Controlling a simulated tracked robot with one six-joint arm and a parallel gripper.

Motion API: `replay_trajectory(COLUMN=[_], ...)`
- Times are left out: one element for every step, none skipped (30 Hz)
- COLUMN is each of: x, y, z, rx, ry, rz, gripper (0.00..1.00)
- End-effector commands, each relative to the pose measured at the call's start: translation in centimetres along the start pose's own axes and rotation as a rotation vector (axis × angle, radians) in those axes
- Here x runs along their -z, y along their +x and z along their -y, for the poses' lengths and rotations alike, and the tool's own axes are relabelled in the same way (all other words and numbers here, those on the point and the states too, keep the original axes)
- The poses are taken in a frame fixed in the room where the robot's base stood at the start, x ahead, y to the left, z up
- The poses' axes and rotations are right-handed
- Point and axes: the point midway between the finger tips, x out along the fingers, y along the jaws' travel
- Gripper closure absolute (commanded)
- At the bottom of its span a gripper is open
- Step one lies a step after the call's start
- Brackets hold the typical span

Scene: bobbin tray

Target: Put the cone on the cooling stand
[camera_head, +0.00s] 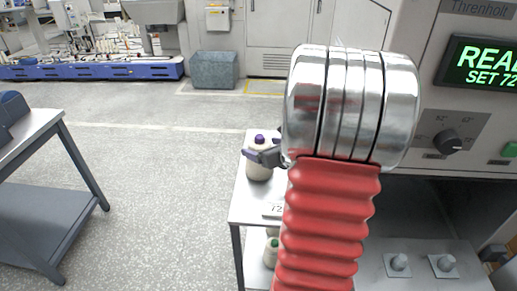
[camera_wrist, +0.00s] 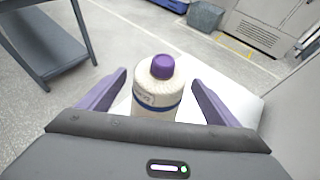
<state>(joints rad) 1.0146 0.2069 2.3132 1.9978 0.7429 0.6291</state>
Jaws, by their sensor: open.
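A cream yarn cone (camera_head: 258,170) with a purple tip stands upright on a small white-topped table (camera_head: 250,207). In the wrist view the cone (camera_wrist: 157,98) has a blue band and sits between the two purple fingers of my gripper (camera_wrist: 159,78). The fingers are open, with a gap on each side of the cone. In the head view my gripper (camera_head: 263,154) is at the cone's upper part, partly hidden behind my arm. I cannot tell which thing is the cooling stand.
A card reading 72 (camera_head: 273,210) is on the table. A green-tipped cone (camera_head: 271,255) stands below. At right is a machine with a lit display (camera_head: 486,65) and two pegs (camera_head: 399,262) on plates. A grey table (camera_head: 30,130) is at left, with open floor between.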

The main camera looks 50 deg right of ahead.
Motion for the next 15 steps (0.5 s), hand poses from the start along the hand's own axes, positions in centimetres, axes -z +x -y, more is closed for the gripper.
replay_trajectory(x=[-0.1,-0.1,-0.1,-0.1,-0.1,-0.1,-0.1,-0.1,-0.1,-0.1,-0.1,0.0,-0.1,-0.1,-0.1], y=[-0.7,-1.1,-1.6,-2.0,-2.4,-2.9,-3.3,-3.7,-4.2,-4.6,-5.0,-5.5,-5.9,-6.3,-6.8], z=[0.1,0.1,0.1,0.1,0.1,0.0,0.1,0.1,0.1,0.1,0.0,0.1,0.1,0.1,0.1], rx=[0.003,0.002,0.003,0.003,0.002,0.002,0.002,0.002,0.002,0.002,0.002,0.003,0.003,0.003,0.002], ry=[0.000,-0.001,-0.001,-0.001,-0.001,0.000,-0.001,-0.002,0.000,0.000,-0.001,-0.001,-0.002,-0.001,0.000], rz=[0.001,0.001,0.002,0.002,0.001,0.002,0.003,0.002,0.002,0.002,0.001,0.001,0.002,0.002,0.002], gripper=[0.16,0.16,0.16,0.16,0.16,0.16,0.16,0.16,0.16,0.16,0.16,0.16,0.16,0.16,0.16])
